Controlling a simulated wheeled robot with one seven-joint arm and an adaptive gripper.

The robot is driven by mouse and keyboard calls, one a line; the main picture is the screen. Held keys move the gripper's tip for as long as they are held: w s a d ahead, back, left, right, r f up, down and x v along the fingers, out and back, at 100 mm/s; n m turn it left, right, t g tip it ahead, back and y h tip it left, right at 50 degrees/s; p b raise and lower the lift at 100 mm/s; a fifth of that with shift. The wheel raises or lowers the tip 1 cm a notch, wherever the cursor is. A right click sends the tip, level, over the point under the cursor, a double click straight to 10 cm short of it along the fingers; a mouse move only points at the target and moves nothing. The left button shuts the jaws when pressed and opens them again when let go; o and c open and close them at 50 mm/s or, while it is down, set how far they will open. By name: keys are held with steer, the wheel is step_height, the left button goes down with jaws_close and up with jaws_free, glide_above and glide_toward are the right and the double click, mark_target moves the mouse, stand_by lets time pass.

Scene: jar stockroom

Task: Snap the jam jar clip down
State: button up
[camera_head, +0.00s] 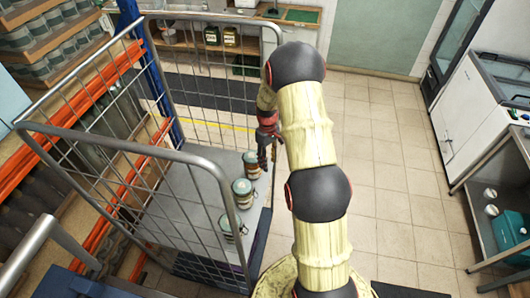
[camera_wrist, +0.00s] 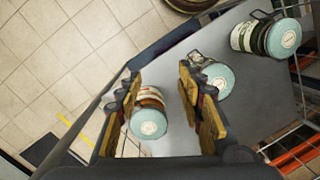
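Several-coloured jars with pale teal lids stand in a row on the grey deck of a wire roll cage. The far jar (camera_head: 252,164) also shows between my fingers in the wrist view (camera_wrist: 149,122). The middle jar (camera_head: 243,193) is just right of my right finger in the wrist view (camera_wrist: 216,80). The near jar (camera_head: 230,225) is at the wrist view's upper right (camera_wrist: 277,37). Dark wire clips show on the middle and near jars; I cannot tell which clip is up. My gripper (camera_head: 264,160) points down by the far jar, open (camera_wrist: 160,80), with no visible contact.
The cage's wire side (camera_head: 120,190) stands left of the jars, with orange-beamed racking beyond. A grey deck (camera_head: 185,205) is bare left of the jars. Tiled floor (camera_head: 385,150) is clear to the right. A steel bench (camera_head: 500,185) stands at the far right.

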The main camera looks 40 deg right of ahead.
steer(key=w+d+n, duration=0.1)
steer(key=w, duration=0.1)
steer(key=w+d+f+n+t, duration=0.1)
steer(key=w, duration=0.2)
steer(key=w+d+n, duration=0.2)
steer(key=shift+w+f+h, duration=0.2)
steer(key=shift+w+h, duration=0.1)
steer(key=shift+h, duration=0.1)
steer(key=shift+w+d+r+n+t, duration=0.1)
steer(key=shift+w+r+n+t, duration=0.15)
steer(key=shift+n, duration=0.25)
steer(key=shift+d+f+n, duration=0.1)
steer(key=shift+n, duration=0.5)
steer(key=shift+f+p, duration=0.7)
steer(key=shift+f, duration=3.2)
steer(key=shift+c, duration=0.6)
steer(key=c, duration=0.8)
jaws_close()
